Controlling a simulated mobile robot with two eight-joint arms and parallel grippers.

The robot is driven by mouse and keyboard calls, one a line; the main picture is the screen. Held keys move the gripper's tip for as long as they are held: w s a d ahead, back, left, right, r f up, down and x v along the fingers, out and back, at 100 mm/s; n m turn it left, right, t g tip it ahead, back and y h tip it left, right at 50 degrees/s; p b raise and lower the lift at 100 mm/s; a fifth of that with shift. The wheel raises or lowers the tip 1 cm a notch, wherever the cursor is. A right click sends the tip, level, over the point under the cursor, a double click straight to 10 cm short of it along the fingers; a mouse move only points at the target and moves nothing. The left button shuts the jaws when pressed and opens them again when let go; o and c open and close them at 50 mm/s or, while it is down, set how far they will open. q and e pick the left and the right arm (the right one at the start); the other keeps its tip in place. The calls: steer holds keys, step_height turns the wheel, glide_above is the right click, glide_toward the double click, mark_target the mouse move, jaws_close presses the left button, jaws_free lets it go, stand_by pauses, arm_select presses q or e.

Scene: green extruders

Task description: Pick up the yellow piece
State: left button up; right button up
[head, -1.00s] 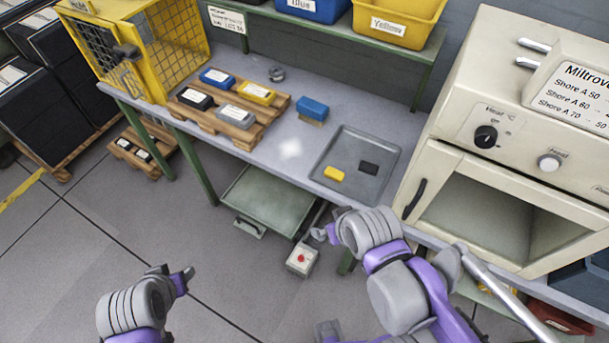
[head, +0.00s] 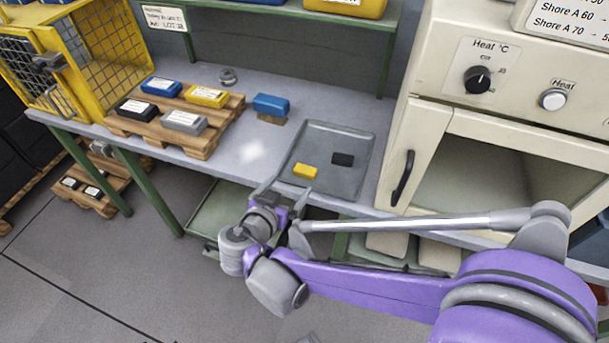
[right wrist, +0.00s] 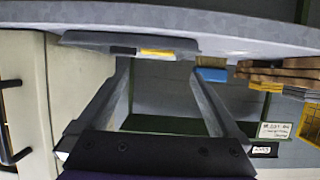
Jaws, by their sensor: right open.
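The yellow piece (head: 305,171) is a small block lying in the grey tray (head: 350,133) on the bench. A black piece (head: 343,159) lies beside it, to the right. My right gripper (head: 287,190) is open and empty at the bench's front edge, near the front left of the tray. In the right wrist view, which looks upside down, the yellow piece (right wrist: 157,53) and black piece (right wrist: 123,50) show between and beyond the open fingers (right wrist: 160,66). My left gripper is not in view.
A wooden pallet (head: 203,143) with several coloured blocks stands left on the bench (head: 240,166). A blue block (head: 271,104) sits behind and left of the tray. A beige oven (head: 430,150) stands close at the right. The bench between pallet and tray is clear.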

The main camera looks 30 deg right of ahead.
mark_target(304, 171)
steer(key=x, duration=0.4)
steer(key=shift+w+d+b, duration=0.1)
steer(key=shift+d+b, duration=0.15)
steer(key=shift+b, duration=0.05)
steer(key=b+x, duration=0.1)
steer(key=x, duration=0.4)
steer(key=shift+d+f, duration=0.15)
steer(key=shift+f, duration=0.1)
steer(key=c, duration=1.3)
step_height(304, 171, up, 10)
steer(key=p, duration=0.3)
